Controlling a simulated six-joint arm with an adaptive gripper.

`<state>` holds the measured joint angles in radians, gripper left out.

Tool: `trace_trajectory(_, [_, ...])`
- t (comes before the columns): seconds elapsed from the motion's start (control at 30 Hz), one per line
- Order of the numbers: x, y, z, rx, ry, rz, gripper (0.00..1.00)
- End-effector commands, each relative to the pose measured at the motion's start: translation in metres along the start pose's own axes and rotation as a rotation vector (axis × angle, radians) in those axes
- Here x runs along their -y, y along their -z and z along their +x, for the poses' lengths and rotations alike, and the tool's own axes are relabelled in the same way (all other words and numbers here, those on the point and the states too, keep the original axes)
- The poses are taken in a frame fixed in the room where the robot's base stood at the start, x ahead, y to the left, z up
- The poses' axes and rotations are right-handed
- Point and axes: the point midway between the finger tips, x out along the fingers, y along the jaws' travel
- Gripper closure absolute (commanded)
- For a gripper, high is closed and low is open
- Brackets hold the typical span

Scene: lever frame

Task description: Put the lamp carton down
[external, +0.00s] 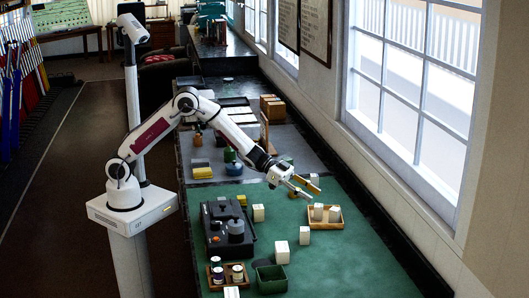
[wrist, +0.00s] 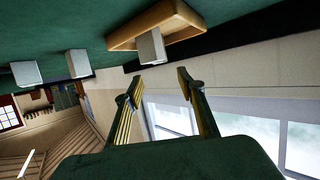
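My gripper (external: 302,189) is above the green table, up and to the left of a small wooden tray in the external view. The wrist view shows its two fingers (wrist: 156,84) spread apart with nothing between them. No label shows which carton is the lamp carton.
More white cartons stand on the green mat (external: 350,265), including one near the middle (external: 304,235) and one beside it (external: 282,252). A dark machine (external: 228,230), a green bin (external: 271,279) and a tray of jars (external: 228,274) stand left and front. Windows line the right wall.

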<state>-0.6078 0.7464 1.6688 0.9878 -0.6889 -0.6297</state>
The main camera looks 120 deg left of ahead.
Motion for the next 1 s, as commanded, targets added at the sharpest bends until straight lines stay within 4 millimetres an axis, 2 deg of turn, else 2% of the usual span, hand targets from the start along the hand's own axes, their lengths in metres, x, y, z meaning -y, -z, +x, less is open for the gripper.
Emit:
trace_trajectory(0.27, [-0.001, 0.002, -0.001, 0.001, 0.003, 0.002, 0.61])
trace_trajectory(0.47, [-0.007, 0.018, -0.008, 0.01, 0.031, 0.015, 0.61])
trace_trajectory(0.67, [-0.02, 0.047, -0.028, 0.035, 0.092, 0.037, 0.61])
trace_trajectory(1.0, [-0.053, 0.089, -0.082, 0.105, 0.198, 0.059, 0.61])
